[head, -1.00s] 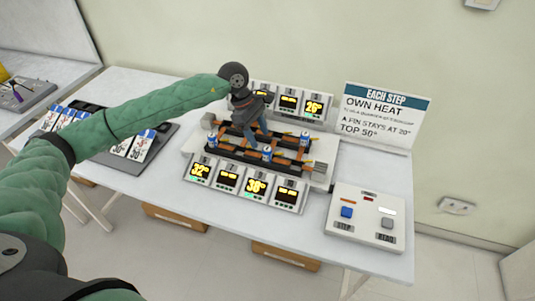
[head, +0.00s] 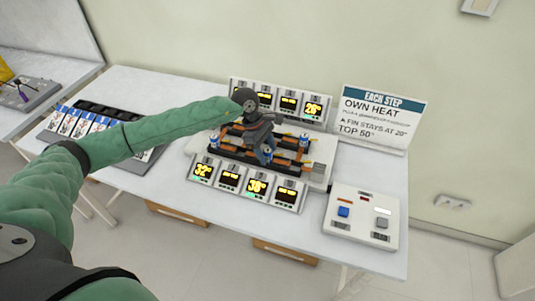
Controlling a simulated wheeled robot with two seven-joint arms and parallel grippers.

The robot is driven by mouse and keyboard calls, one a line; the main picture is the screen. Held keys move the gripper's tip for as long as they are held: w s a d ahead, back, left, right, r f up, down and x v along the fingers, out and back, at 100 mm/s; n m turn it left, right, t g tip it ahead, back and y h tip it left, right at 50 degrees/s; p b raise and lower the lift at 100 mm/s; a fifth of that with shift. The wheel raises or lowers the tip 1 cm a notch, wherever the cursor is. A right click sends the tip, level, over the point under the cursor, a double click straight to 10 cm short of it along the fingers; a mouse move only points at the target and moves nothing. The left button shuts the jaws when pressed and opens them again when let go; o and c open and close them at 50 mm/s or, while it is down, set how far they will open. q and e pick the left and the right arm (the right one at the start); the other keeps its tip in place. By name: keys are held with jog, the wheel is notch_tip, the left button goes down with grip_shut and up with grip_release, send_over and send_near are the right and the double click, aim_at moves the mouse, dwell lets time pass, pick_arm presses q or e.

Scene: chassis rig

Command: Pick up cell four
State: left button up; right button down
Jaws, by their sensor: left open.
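The chassis rig (head: 235,154) is a dark frame with orange bars on a white base in the middle of the table. My left gripper (head: 264,148) points down over the middle of the rig, open, right at the front middle cell. I cannot tell whether it touches that cell. Its palm hides part of the rig's back. My right gripper is out of view.
Displays stand behind the rig (head: 313,107) and in front of it (head: 257,188). A dark tray (head: 158,151) with labelled cards lies left, partly behind my left arm. A white button box (head: 362,218) and an upright sign (head: 381,119) are at the right.

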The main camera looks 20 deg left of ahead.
pick_arm(q)
jog(key=shift+d+f, duration=0.1)
jog(key=shift+f, duration=0.05)
jog(key=c, duration=1.1)
